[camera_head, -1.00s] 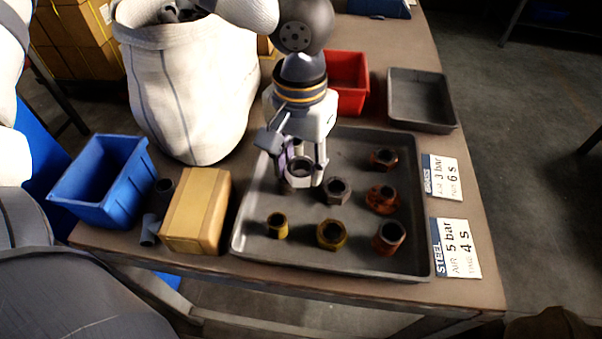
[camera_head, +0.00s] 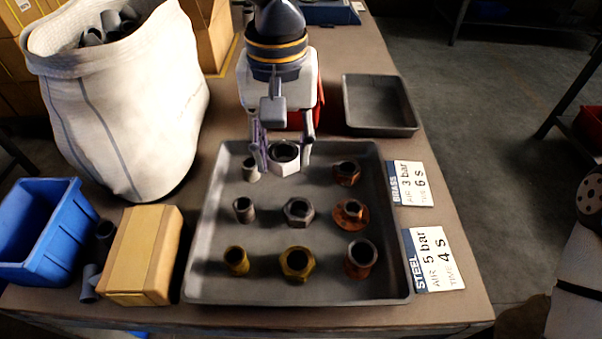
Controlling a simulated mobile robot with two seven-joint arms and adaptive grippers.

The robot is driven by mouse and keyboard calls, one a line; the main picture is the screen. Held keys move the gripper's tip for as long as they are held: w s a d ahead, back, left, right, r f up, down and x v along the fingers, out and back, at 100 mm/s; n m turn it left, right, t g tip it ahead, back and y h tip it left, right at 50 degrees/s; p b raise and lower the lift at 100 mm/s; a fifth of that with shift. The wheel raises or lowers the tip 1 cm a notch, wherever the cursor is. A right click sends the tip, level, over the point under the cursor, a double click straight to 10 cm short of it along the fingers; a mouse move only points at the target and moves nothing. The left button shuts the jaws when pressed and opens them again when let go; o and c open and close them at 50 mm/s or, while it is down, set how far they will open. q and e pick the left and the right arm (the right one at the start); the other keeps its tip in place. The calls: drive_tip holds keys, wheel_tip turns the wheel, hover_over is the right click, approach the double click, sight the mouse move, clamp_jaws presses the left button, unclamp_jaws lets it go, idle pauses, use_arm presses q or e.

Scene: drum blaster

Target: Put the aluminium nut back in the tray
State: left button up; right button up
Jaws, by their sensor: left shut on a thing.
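My left gripper (camera_head: 281,160) points down over the back middle of the grey tray (camera_head: 215,235). It is shut on a light grey aluminium nut (camera_head: 286,153), which shows between its fingers. The nut seems to be at or a little above the tray floor; I cannot tell if it touches. In the tray, a grey hex nut (camera_head: 298,210) sits in front of it. Small grey fittings (camera_head: 243,210) stand at the left, rust-coloured ones (camera_head: 350,214) at the right, and yellow brass ones (camera_head: 297,263) at the front. My right gripper is not in view.
A white sack (camera_head: 130,110) of grey fittings, a blue bin (camera_head: 40,230) and a cardboard box (camera_head: 140,255) stand left of the tray. A red bin (camera_head: 320,105) is partly hidden behind my gripper. An empty grey tray (camera_head: 378,103) lies behind right. Cards (camera_head: 433,260) lie at the right.

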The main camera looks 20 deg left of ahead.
use_arm(q)
drive_tip(key=b, duration=0.1)
hover_over(299, 176)
drive_tip(key=f, duration=0.4)
drive_tip(key=s+f, duration=0.1)
drive_tip(key=f, duration=0.1)
drive_tip(key=shift+w+f, duration=0.25)
drive_tip(key=shift+f, duration=0.7)
drive_tip(key=shift+w+f, duration=0.2)
drive_tip(key=shift+f, duration=0.7)
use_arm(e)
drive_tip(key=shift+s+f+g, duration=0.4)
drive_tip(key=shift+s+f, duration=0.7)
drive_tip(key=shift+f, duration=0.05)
use_arm(q)
drive_tip(key=shift+f, duration=0.1)
drive_tip(key=o, duration=1.2)
wheel_tip(299, 176, up, 12)
drive_tip(key=shift+r, duration=0.1)
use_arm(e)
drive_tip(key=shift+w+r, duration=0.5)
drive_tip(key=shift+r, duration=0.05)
